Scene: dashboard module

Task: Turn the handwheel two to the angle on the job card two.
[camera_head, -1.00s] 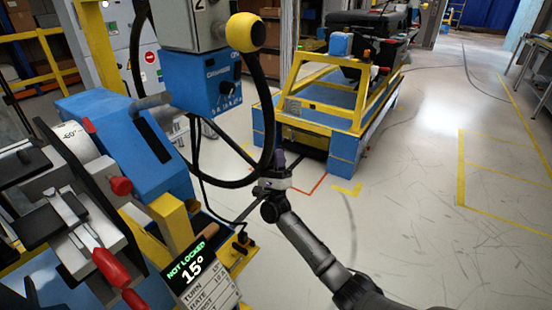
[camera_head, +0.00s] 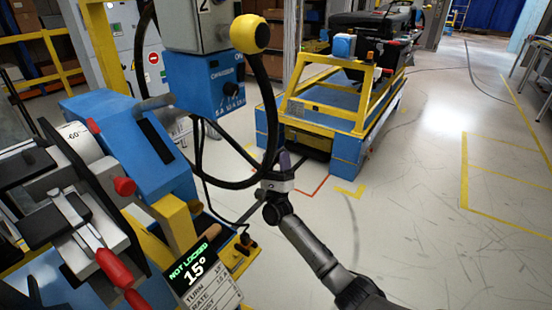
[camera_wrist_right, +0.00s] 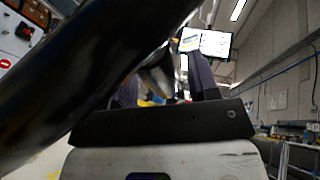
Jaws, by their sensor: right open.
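The handwheel's black rim (camera_head: 271,112) curves down from a yellow knob (camera_head: 249,33), in front of a grey box marked 2. The thick dark bar (camera_wrist_right: 90,75) crossing the right wrist view looks like its rim. My right gripper (camera_head: 283,160) is open at the rim's lower right side. Its fingers are partly hidden, and I cannot tell whether they touch the rim. A display (camera_head: 193,264) at the bottom reads NOT LOCKED, 15°. A white card (camera_head: 215,293) below it has small print, cut off by the frame edge. My left gripper is not in view.
A blue machine with a red-handled clamp (camera_head: 115,268) and a drum marked -60° (camera_head: 78,137) stands at the left. A blue and yellow cart (camera_head: 340,105) stands behind my right gripper. The floor at the right is clear.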

